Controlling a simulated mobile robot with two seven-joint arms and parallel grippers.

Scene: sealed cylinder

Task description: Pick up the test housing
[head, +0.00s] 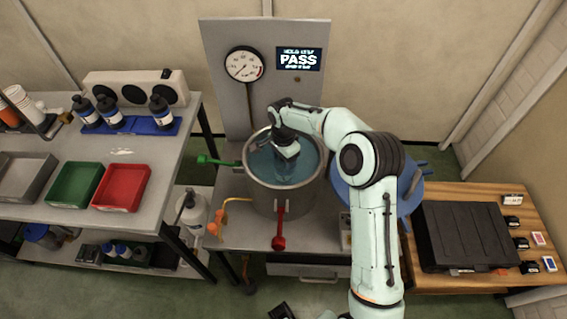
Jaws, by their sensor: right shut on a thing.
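My right arm reaches over a round metal tank (257,192) of blue-green water, and my right gripper (287,156) points down into it, at the water. My left gripper is not in view.
A gauge (244,64) and a PASS display (299,59) are on the panel behind the tank. Green (215,160) and red (279,229) valve handles stick out. A blue round lid (372,196) stands right, beside a wooden table (463,191) with a black case (466,235). Left is a bench with trays (122,186).

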